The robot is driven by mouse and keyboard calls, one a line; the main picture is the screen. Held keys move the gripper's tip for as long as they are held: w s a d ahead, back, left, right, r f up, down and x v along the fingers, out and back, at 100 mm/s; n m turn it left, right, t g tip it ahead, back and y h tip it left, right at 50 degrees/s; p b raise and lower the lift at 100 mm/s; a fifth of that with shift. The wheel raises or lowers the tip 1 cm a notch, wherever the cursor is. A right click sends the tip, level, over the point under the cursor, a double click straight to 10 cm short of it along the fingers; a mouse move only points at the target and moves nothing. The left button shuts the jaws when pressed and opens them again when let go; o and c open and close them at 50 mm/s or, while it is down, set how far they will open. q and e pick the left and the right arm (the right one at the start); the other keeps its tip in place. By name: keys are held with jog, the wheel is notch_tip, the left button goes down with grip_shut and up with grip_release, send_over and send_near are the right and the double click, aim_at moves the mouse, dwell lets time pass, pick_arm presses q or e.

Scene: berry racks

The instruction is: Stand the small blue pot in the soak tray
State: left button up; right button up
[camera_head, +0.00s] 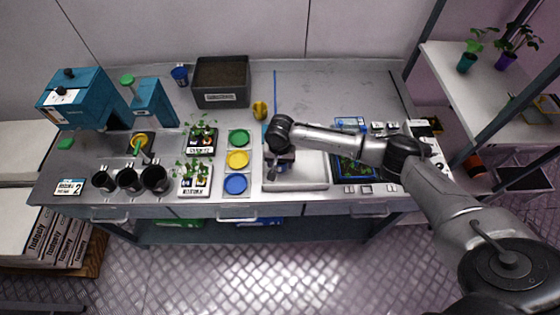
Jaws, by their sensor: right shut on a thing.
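A small dark-blue pot-like cup (180,76) stands at the back left of the bench, away from my grippers. A shallow white tray (308,184), which looks like the soak tray, lies at the front middle of the bench. My right gripper (276,173) points down over the left part of this tray. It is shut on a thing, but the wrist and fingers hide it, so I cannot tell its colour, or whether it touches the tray. My left gripper is not in view.
Left of the white tray are green, yellow and blue discs (238,159) and potted seedlings (195,179). Several black cups (128,180) stand further left. A grey bin (221,82) is behind. A dark blue-edged tray (354,170) lies right, under my right arm. The back right bench is clear.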

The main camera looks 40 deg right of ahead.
jog(key=shift+f, duration=0.55)
dwell(0.4)
jog(key=o, duration=0.8)
jog(key=shift+o, duration=1.4)
notch_tip(320, 180, up, 14)
jog(key=p, duration=0.1)
jog(key=shift+f, duration=0.15)
